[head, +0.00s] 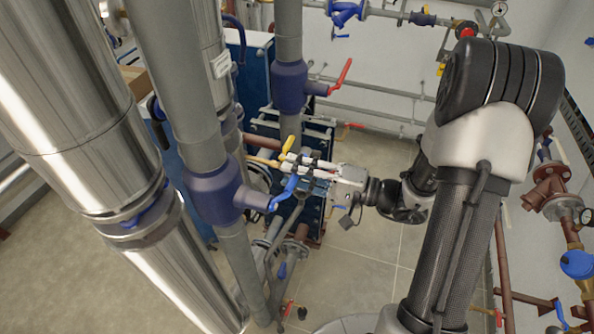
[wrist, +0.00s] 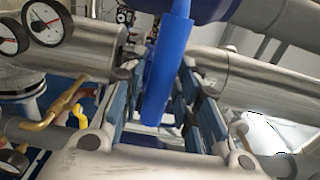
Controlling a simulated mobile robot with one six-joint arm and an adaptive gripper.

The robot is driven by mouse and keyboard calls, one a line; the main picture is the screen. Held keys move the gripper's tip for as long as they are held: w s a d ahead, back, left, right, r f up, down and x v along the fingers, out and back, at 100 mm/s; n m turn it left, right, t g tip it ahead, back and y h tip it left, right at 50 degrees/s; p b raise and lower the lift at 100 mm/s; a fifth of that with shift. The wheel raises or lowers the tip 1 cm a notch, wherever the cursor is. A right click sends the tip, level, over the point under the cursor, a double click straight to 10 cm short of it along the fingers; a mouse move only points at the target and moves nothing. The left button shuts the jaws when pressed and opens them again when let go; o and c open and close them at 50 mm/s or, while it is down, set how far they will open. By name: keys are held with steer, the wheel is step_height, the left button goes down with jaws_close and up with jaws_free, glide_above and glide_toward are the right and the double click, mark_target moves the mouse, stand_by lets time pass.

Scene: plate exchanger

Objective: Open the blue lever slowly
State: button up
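The blue lever (head: 285,191) sticks out to the right from a dark blue valve body (head: 213,193) on a thick grey vertical pipe. In the wrist view the lever (wrist: 168,72) stands nearly upright in the middle of the picture. My gripper (head: 287,165) reaches in from the right in the head view, its fingers close to the lever's tip. In the wrist view my gripper (wrist: 158,72) has its two fingers spread apart, one on each side of the lever in the picture. I see no clear contact with it.
A second valve with a red lever (head: 341,77) sits on another grey pipe behind. A yellow handle (head: 288,144) lies just behind my fingers. Pressure gauges (wrist: 47,23) show at the wrist view's upper left. Tiled floor (head: 365,250) is open below my arm.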

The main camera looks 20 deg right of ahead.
jaws_close()
stand_by(0.3)
steer(key=shift+b, duration=0.5)
steer(key=shift+r+n+b, duration=0.3)
steer(key=shift+n+b, duration=0.3)
steer(key=shift+b, duration=0.6)
steer(key=shift+r+n+b, duration=0.4)
steer(key=shift+r+b, duration=0.2)
steer(key=shift+b, duration=0.05)
steer(key=shift+o, duration=1.9)
jaws_free()
